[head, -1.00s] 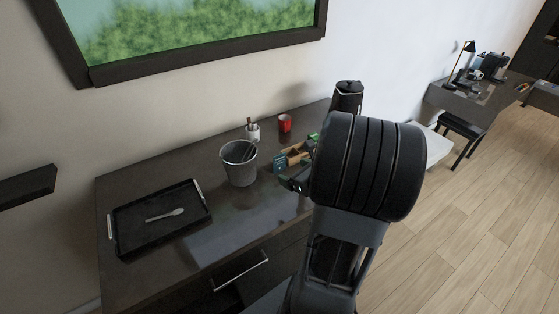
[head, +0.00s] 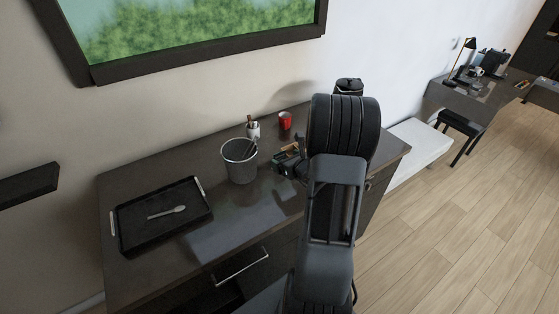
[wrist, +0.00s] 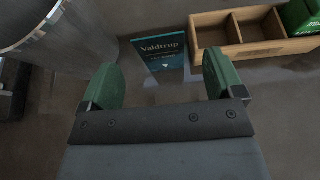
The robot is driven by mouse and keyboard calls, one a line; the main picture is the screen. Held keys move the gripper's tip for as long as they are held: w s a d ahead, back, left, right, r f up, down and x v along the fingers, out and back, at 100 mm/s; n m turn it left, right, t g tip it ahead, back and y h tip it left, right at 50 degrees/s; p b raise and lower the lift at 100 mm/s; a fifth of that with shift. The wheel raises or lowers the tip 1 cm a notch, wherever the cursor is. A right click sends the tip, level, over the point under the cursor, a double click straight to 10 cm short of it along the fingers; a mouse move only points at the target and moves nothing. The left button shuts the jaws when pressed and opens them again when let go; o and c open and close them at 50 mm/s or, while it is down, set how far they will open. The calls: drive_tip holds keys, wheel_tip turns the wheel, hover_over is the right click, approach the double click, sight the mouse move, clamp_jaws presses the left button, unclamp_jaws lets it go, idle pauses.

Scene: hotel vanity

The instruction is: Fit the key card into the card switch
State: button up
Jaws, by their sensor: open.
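I cannot make out the card switch in either view.
A grey bin (head: 240,163) stands close left of my gripper. A wooden divided box (wrist: 242,40) lies just beyond the card to the right.

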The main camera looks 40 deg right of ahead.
sight(280, 157)
drive_tip(key=shift+x, duration=1.6)
drive_tip(key=shift+c, duration=0.2)
drive_tip(key=c, duration=1)
drive_tip(key=shift+c, duration=0.2)
